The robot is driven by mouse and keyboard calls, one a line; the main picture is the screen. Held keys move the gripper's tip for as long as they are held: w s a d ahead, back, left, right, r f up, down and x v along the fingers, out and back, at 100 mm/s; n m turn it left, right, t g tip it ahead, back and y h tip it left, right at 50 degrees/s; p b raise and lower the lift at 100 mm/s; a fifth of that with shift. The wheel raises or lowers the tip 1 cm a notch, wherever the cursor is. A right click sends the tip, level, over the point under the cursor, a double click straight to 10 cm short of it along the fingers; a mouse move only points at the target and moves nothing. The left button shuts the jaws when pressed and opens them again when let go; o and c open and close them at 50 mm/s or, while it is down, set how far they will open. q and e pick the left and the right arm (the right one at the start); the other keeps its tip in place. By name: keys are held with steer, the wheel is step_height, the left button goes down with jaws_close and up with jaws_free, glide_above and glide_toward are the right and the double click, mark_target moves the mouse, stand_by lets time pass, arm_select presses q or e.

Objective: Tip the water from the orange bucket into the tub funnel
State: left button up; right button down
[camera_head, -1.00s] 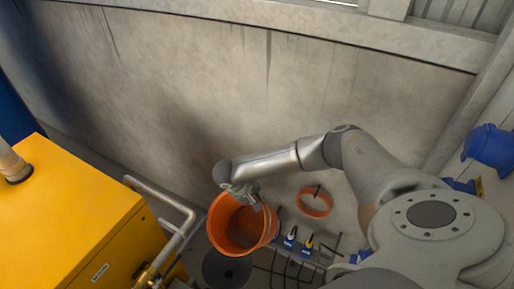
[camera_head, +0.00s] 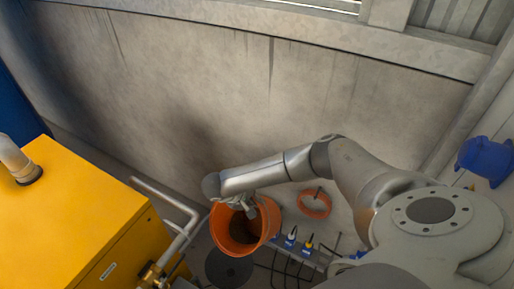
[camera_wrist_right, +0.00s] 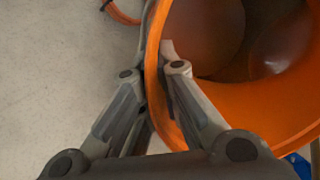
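The orange bucket (camera_head: 222,234) is low in the head view, its mouth facing the camera. My right gripper (camera_head: 248,208) reaches its upper rim. In the right wrist view the fingers (camera_wrist_right: 160,75) straddle the bucket's orange rim (camera_wrist_right: 265,128), one outside and one inside, apparently closed on the wall. The bucket's inside looks dark brown; I cannot make out a water level. A dark round thing (camera_head: 229,268) lies just below the bucket in the head view; I cannot tell whether it is the tub funnel. My left gripper is not in view.
A yellow cabinet (camera_head: 75,215) with a grey pipe rail (camera_head: 170,199) stands at left. Plugs and cables (camera_head: 292,238) are right of the bucket. A blue fitting (camera_head: 485,158) is at far right.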

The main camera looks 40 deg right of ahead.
steer(key=shift+w+a+r+h, duration=0.1)
steer(key=shift+a+r+h, duration=0.15)
steer(key=shift+r, duration=0.2)
steer(key=shift+a+r+h+p, duration=0.65)
steer(key=shift+a+r+p, duration=0.05)
steer(key=shift+r, duration=0.05)
steer(key=shift+a+r+h, duration=0.6)
steer(key=shift+a+r, duration=0.05)
steer(key=shift+r, duration=0.05)
steer(key=shift+s, duration=0.2)
steer(key=shift+a, duration=0.1)
steer(key=shift+s+a+r+h, duration=0.1)
steer(key=shift+a+r+h, duration=0.5)
steer(key=shift+a, duration=0.2)
steer(key=shift+s+a+r+h, duration=0.1)
steer(key=shift+a+r+h, duration=0.4)
steer(key=shift+a+h, duration=0.25)
steer(key=shift+a, duration=0.1)
